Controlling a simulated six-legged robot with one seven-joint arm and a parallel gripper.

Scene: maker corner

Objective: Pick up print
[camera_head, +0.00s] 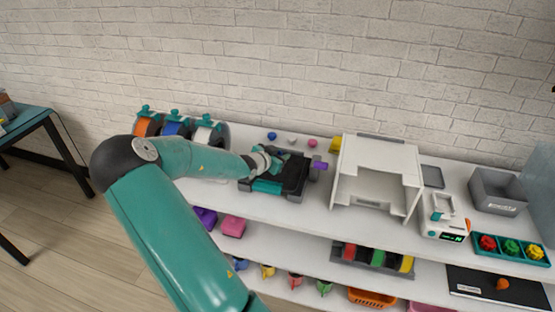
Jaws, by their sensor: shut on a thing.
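My gripper (315,171) is over the top of the white shelf unit, left of the white box-shaped machine. It is shut on a small purple print (321,164), which shows at the tips of its dark jaws. Most of the print is small or hidden by the jaws. I cannot tell whether it still touches the shelf top. My teal arm covers part of the shelf front on the left.
The white open-fronted machine (376,172) stands close to the right of my gripper. Small coloured balls (291,140) and a yellow block (335,145) lie behind. Spools (174,129) stand at left. A scale-like device (443,215), grey bin (497,192) and teal tray (511,261) are at right.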

